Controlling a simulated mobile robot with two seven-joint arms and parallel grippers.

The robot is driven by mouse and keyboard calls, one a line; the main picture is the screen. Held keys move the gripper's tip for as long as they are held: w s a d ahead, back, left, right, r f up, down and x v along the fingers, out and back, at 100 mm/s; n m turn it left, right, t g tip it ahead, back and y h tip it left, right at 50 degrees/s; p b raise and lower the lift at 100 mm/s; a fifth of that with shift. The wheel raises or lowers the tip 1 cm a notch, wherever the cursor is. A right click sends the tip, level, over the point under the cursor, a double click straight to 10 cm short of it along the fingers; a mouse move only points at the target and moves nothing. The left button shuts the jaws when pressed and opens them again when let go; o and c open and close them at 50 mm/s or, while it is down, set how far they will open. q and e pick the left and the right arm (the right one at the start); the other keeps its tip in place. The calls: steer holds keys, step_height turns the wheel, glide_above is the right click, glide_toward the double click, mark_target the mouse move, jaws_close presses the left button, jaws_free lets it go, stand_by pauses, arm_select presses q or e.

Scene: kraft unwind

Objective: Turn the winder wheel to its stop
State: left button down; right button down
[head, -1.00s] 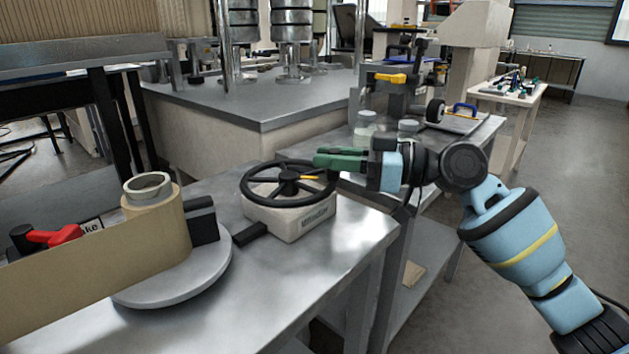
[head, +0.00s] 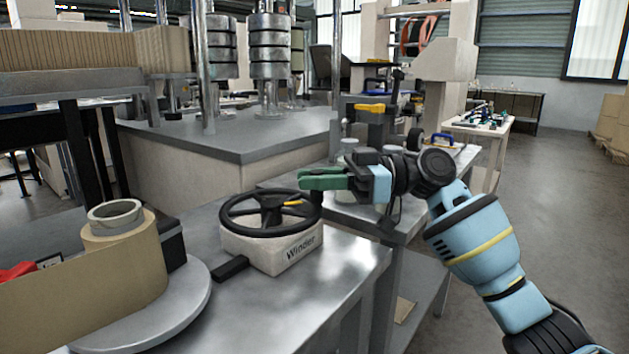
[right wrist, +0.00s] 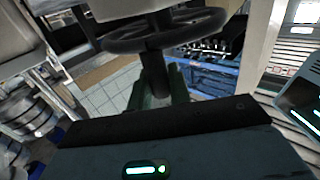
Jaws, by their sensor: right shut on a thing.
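The winder wheel (head: 271,204) is a black spoked handwheel with a yellow pointer (head: 291,203). It sits on a pale box (head: 285,252) labelled "Winder" on the metal bench. My right gripper (head: 312,183), with green fingers, is shut at the wheel's far right rim, on its upright dark handle. The right wrist view shows the fingers (right wrist: 156,95) on either side of the dark handle (right wrist: 154,75), with the wheel's rim (right wrist: 130,42) beyond. The fingers partly hide the handle in the head view. My left gripper is not in view.
A kraft paper roll (head: 118,250) stands on a round grey plate (head: 165,325) left of the winder, its web stretching left. A red lever (head: 18,271) shows at the left edge. A black block (head: 230,269) juts from the box. A side table with jars (head: 345,190) stands behind.

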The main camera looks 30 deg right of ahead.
steer(key=c, duration=1.3)
jaws_free()
steer(key=shift+c, duration=0.2)
steer(key=shift+r, duration=0.15)
step_height(320, 180, up, 4)
steer(key=shift+f+p, duration=0.15)
steer(key=shift+p, duration=0.45)
steer(key=s+a, duration=0.2)
steer(key=s, duration=0.3)
steer(key=s+a+p, duration=0.1)
steer(key=s+a, duration=0.1)
steer(key=s, duration=0.3)
steer(key=s+a+r, duration=0.1)
steer(key=s+a, duration=0.1)
steer(key=s, duration=0.2)
steer(key=shift+s+a+p, duration=0.1)
steer(key=shift+s+p, duration=0.3)
